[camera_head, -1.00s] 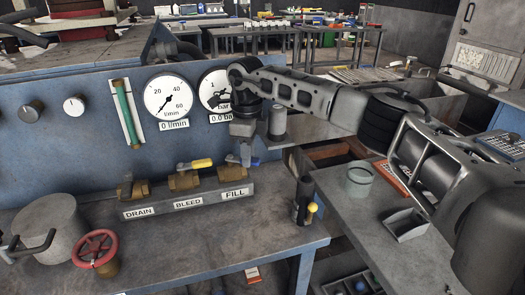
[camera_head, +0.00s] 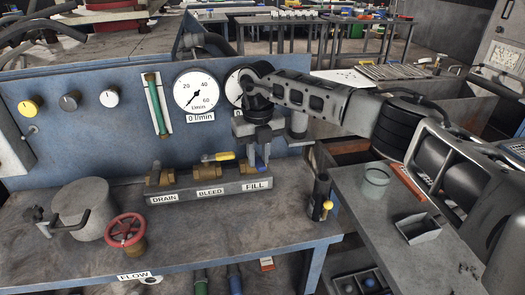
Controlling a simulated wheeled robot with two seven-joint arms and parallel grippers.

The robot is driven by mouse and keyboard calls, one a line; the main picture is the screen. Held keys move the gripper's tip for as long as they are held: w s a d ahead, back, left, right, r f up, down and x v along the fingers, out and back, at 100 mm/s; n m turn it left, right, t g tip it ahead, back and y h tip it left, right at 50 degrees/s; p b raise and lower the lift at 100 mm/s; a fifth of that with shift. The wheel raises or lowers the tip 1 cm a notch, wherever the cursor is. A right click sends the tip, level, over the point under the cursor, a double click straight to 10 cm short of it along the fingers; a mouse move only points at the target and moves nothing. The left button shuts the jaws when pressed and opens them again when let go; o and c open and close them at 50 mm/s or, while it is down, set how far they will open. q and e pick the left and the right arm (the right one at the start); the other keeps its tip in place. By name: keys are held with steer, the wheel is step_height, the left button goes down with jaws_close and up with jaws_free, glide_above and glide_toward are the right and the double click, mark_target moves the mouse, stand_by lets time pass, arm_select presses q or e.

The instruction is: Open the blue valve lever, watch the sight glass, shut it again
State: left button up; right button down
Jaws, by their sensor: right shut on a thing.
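My right gripper (camera_head: 258,160) points down over the FILL valve at the right end of the valve row and is shut on the blue lever. The lever is mostly hidden behind the fingers, so its angle is hard to tell. The FILL label (camera_head: 257,184) is below it. The sight glass (camera_head: 157,106), a green upright tube on a white plate, is on the blue panel to the left. The flow gauge (camera_head: 197,92) beside it has its needle low, over a 0 l/min label. My arm covers most of the pressure gauge (camera_head: 234,86). My left gripper is not in view.
The BLEED valve (camera_head: 208,171) with a yellow lever (camera_head: 219,156) stands just left of my right gripper, with the DRAIN valve (camera_head: 157,172) beyond. A red handwheel (camera_head: 125,229) and a grey cylinder (camera_head: 84,208) are front left. A dark upright tool (camera_head: 320,197) stands to the right.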

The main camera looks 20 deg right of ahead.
steer(key=shift+w+a+r+m, duration=0.15)
steer(key=shift+a+m, duration=0.1)
steer(key=shift+m, duration=0.25)
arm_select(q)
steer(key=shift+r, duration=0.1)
arm_select(e)
steer(key=shift+a+m, duration=0.1)
steer(key=shift+m, duration=0.3)
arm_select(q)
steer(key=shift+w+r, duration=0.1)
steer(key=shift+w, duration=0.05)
arm_select(e)
steer(key=c, duration=1.2)
jaws_free()
steer(key=shift+c, duration=0.2)
arm_select(q)
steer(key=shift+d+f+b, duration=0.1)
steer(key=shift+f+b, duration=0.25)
steer(key=shift+b, duration=0.2)
arm_select(e)
step_height(320, 180, up, 16)
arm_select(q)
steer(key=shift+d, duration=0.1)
arm_select(e)
steer(key=shift+f, duration=0.2)
